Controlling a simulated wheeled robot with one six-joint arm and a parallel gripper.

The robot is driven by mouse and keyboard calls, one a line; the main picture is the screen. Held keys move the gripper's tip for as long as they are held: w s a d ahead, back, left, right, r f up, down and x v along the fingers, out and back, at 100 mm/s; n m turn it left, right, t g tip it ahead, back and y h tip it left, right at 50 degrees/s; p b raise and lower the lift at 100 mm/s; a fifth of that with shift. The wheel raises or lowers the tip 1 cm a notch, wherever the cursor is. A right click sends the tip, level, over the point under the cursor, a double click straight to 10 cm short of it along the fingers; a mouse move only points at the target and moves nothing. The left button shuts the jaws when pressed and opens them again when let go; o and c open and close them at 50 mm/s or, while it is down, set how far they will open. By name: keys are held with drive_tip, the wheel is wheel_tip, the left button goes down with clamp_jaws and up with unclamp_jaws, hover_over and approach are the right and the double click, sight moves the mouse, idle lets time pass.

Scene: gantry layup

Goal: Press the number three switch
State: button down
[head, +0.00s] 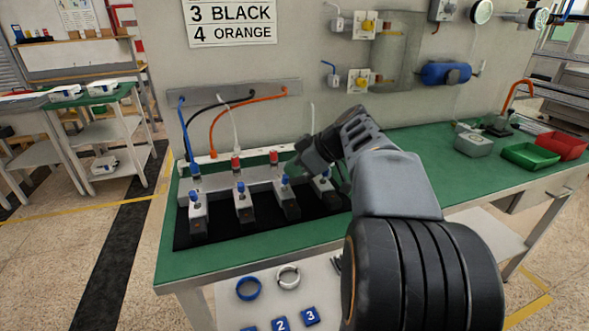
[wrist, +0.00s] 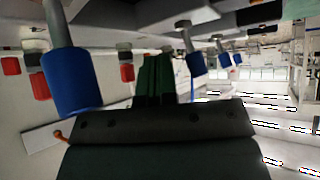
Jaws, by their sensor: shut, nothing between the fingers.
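Several switch units with blue-capped levers stand in a row on the black mat (head: 225,229). The far-left one has its cap (head: 194,197) upright, and the second cap (head: 240,187) is beside it. The third unit from the left (head: 287,208) has its blue cap close to my gripper (head: 291,168). The rightmost unit (head: 325,186) is partly hidden by my arm. No numbers are readable on the units. In the wrist view my shut, empty fingers (wrist: 155,78) point between a large near blue cap (wrist: 70,82) and a smaller one (wrist: 196,64). Contact cannot be told.
Red-capped fittings (head: 236,163) and coloured cables (head: 215,128) are behind the switches. A wall sign (head: 232,22) reads "3 BLACK, 4 ORANGE". Rings and numbered blue tags (head: 310,316) lie on the lower shelf.

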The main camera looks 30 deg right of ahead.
drive_tip(key=d, duration=0.1)
drive_tip(key=w+d+r+p, duration=0.1)
drive_tip(key=d, duration=0.2)
drive_tip(key=shift+w+r+p, duration=0.2)
drive_tip(key=shift+w+p, duration=0.1)
drive_tip(key=shift+w, duration=0.05)
drive_tip(key=s+p+v, duration=0.1)
drive_tip(key=v, duration=0.8)
drive_tip(key=shift+s+a, duration=0.1)
drive_tip(key=shift+a, duration=0.05)
drive_tip(key=s+a+m+g+h+p, duration=0.1)
drive_tip(key=s+a+m+h+p, duration=0.2)
drive_tip(key=a+p, duration=0.6)
drive_tip(key=s+a+m+g+h+p, duration=0.2)
drive_tip(key=s+a+m+p, duration=0.3)
drive_tip(key=a+p, duration=0.5)
drive_tip(key=shift+s+a+r+m+h+p, duration=0.25)
drive_tip(key=shift+s+m+h+p, duration=0.1)
drive_tip(key=shift+m+h+p, duration=0.4)
